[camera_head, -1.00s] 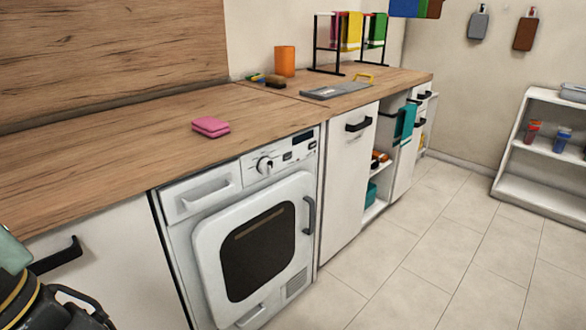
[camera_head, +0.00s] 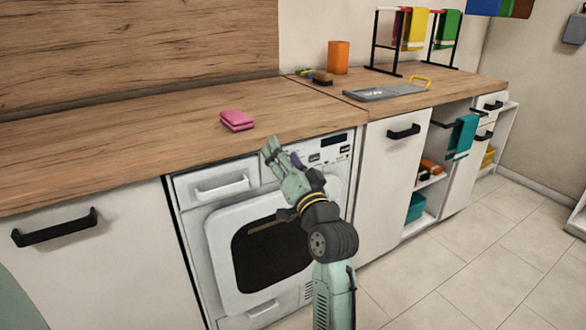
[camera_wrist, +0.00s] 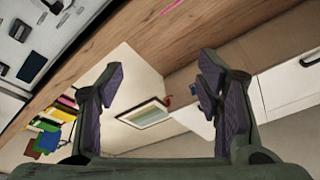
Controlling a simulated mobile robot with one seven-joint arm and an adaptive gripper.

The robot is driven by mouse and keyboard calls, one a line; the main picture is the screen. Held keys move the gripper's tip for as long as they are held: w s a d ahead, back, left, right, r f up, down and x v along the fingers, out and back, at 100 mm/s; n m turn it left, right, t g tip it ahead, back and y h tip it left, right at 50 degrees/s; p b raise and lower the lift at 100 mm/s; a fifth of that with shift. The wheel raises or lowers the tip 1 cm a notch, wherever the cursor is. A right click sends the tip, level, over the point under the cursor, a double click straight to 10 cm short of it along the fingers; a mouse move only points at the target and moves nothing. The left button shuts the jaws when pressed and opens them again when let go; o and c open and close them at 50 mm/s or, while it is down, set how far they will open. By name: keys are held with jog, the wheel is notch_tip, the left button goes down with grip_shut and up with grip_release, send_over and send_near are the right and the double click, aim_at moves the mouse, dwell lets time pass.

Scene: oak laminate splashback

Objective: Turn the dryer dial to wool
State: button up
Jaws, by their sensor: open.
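The white dryer (camera_head: 218,240) stands under the wooden counter, its round-cornered door shut. Its control panel (camera_head: 338,152) runs along the top right, with a dark display and small buttons. My gripper (camera_head: 283,152) is in front of the panel's left part, fingers pointing up toward the counter edge. The dial is hidden behind my gripper in the head view, so its setting cannot be read. In the wrist view my gripper (camera_wrist: 160,70) has its fingers wide apart with nothing between them. Part of the panel (camera_wrist: 45,28) shows at the upper left there; I cannot make out the dial surely.
A pink sponge (camera_head: 236,120) lies on the counter (camera_head: 130,138) near the gripper. An orange cup (camera_head: 339,57) and a grey tray (camera_head: 375,92) are further back. A cabinet handle (camera_head: 403,132) juts out right of the dryer. The floor at right is clear.

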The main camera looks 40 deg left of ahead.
jog(key=w+d+f+m+g+h, duration=0.25)
jog(key=w+f, duration=0.35)
jog(key=f, duration=0.5)
jog(key=p+x, duration=0.1)
jog(key=x, duration=0.9)
jog(key=shift+w+m+t+p, duration=0.15)
jog(key=shift+m+t+p, duration=0.2)
jog(key=shift+m+p, duration=0.1)
jog(key=c, duration=1.2)
jog(key=shift+o, duration=0.2)
